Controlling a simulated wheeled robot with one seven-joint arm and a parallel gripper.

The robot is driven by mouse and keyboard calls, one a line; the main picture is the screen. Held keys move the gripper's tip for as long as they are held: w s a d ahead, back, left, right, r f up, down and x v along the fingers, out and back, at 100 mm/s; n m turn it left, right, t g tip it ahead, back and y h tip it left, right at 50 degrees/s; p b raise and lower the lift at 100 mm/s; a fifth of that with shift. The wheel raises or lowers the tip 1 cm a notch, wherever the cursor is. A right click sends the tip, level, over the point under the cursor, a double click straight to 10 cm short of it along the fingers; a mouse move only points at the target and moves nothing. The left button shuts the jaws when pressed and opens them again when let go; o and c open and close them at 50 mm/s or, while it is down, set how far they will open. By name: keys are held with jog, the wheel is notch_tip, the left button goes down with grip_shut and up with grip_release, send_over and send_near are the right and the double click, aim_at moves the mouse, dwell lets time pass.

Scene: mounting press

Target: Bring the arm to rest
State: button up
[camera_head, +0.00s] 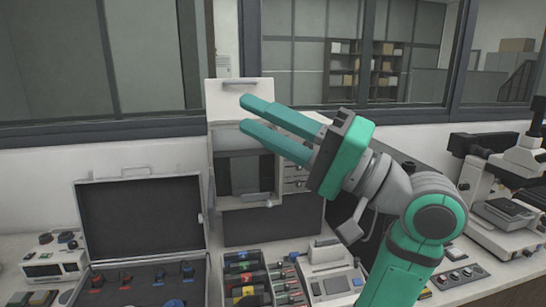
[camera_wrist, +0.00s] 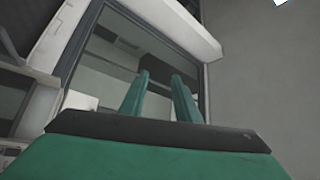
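My gripper (camera_head: 247,115) is raised at the end of my green and grey arm, in the middle of the head view. Its two green fingers point left and are apart, with nothing between them. The fingers also show in the wrist view (camera_wrist: 160,85), spaced apart and empty. They appear in front of a white cabinet-like machine (camera_head: 228,98) with a dark window or opening. I cannot tell how far the fingers are from it. My gripper and wrist hide part of its right side.
An open dark case (camera_head: 140,215) holds red and blue items at the left. A tray of coloured items (camera_head: 247,275) and a small grey device (camera_head: 330,270) stand on the bench. A microscope (camera_head: 500,190) is at the right. A white instrument (camera_head: 52,265) sits far left.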

jog(key=w+d+f+m+t+h, duration=0.1)
jog(key=w+f+m+t+h, duration=0.25)
jog(key=f, duration=0.75)
jog(key=w+d+f+m+t+h, duration=0.2)
jog(key=w+f+m+t+h, duration=0.15)
jog(key=f, duration=0.75)
jog(key=w+d+f+m+t+h, duration=0.1)
jog(key=w+f+m+t+h, duration=0.3)
jog(key=f, duration=0.7)
notch_tip(320, 180, down, 13)
jog(key=s+h, duration=0.3)
jog(key=h, duration=0.1)
jog(key=s+f+n+g+h, duration=0.25)
jog(key=s+f+h, duration=0.25)
jog(key=s+f, duration=1.25)
jog(key=s+a+f+n+g, duration=0.1)
jog(key=s+n, duration=0.7)
jog(key=s, duration=1.4)
jog(key=shift+s+a+f+g, duration=0.2)
jog(key=shift+s+a+g, duration=0.15)
jog(key=shift+a+g, duration=0.25)
jog(key=shift+a, duration=0.1)
